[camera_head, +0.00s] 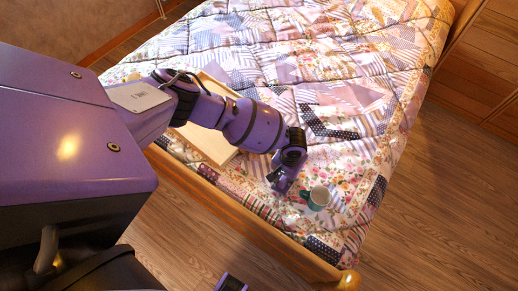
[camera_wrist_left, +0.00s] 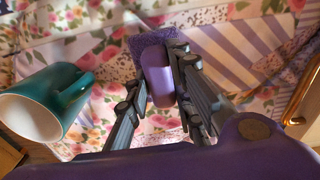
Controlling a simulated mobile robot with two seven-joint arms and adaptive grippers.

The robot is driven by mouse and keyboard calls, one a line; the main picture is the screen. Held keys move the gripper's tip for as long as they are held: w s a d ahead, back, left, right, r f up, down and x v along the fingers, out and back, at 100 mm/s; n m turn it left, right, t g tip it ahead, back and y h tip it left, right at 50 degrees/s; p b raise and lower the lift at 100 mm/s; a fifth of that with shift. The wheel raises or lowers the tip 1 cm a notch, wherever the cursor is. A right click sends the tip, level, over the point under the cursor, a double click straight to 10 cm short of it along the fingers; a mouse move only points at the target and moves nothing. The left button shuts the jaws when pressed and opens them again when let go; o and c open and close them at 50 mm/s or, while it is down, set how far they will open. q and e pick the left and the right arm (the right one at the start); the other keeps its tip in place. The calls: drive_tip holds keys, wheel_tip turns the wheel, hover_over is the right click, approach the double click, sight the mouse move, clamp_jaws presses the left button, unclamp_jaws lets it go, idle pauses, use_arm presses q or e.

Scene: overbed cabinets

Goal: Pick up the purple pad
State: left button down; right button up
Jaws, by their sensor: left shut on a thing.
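The purple pad (camera_wrist_left: 155,64) shows in the left wrist view as a rough purple slab with a smoother lilac part, over the patchwork quilt. My left gripper (camera_wrist_left: 160,82) has one finger on each side of it and is shut on it. I cannot tell whether the pad still touches the quilt. In the head view my left gripper (camera_head: 279,184) is low over the near end of the bed, and the pad cannot be made out there.
A teal mug (camera_head: 318,198), white inside, is on the quilt just right of my left gripper; it also shows in the left wrist view (camera_wrist_left: 72,92). A pale wooden tray (camera_head: 207,143) lies partly behind my left arm. The bed's wooden footboard (camera_head: 262,233) runs along the near edge.

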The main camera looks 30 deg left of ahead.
use_arm(q)
drive_tip(key=shift+w+r, duration=0.1)
drive_tip(key=shift+w, duration=0.05)
drive_tip(key=shift+r, duration=0.45)
wheel_tip(320, 180, up, 3)
drive_tip(key=shift+f+p, duration=0.1)
drive_tip(key=shift+p, duration=0.3)
drive_tip(key=s+d+r+p, duration=0.3)
drive_tip(key=s+r, duration=0.6)
drive_tip(key=s, duration=0.5)
use_arm(e)
drive_tip(key=r, duration=0.4)
drive_tip(key=shift+w+d, duration=0.1)
drive_tip(key=shift+w, duration=0.25)
